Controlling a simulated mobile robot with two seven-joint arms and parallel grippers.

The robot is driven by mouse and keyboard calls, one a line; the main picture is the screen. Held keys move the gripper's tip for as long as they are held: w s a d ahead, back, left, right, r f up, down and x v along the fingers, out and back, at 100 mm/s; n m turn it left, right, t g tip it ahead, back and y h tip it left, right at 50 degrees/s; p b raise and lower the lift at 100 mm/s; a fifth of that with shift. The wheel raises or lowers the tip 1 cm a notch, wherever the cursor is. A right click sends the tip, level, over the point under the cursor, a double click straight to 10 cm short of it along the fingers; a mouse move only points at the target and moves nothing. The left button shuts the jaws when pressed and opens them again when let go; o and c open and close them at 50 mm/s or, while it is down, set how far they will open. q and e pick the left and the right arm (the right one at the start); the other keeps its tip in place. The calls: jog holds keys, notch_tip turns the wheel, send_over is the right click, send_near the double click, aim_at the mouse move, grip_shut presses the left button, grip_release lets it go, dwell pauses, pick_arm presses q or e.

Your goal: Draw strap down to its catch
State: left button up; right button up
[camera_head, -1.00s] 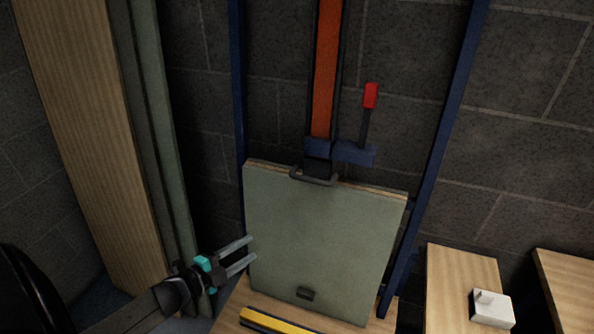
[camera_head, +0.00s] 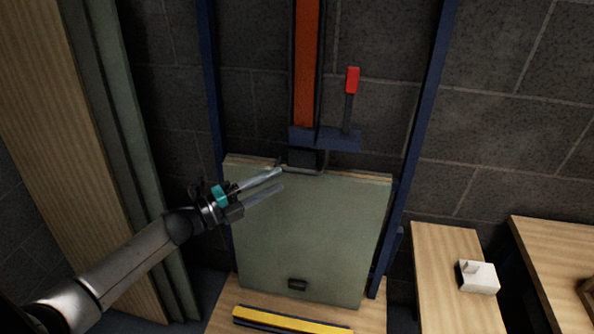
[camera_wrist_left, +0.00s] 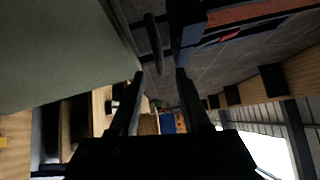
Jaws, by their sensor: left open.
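An orange strap (camera_head: 305,70) runs down the wall frame to a blue bracket (camera_head: 340,141). Below it a dark pull bar (camera_head: 312,172) sits at the top edge of a grey-green panel (camera_head: 320,235), which stands upright. A small dark catch (camera_head: 297,284) is low on the panel's face. My left gripper (camera_head: 281,179) is open and empty, with its fingertips close to the left end of the bar. In the left wrist view the bar (camera_wrist_left: 154,42) lies just beyond and between the open fingertips (camera_wrist_left: 160,74). I cannot tell whether they touch it. My right gripper is not in view.
A red-handled lever (camera_head: 352,82) rises from the bracket. Blue posts (camera_head: 420,130) flank the panel. A yellow bar (camera_head: 290,321) lies at its foot. Tall boards (camera_head: 50,130) lean at left. A wooden surface (camera_head: 440,250) with a white box (camera_head: 478,277) is at right.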

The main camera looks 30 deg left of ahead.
aim_at(297, 171)
pick_arm(q)
jog(key=shift+x, duration=3.5)
grip_shut()
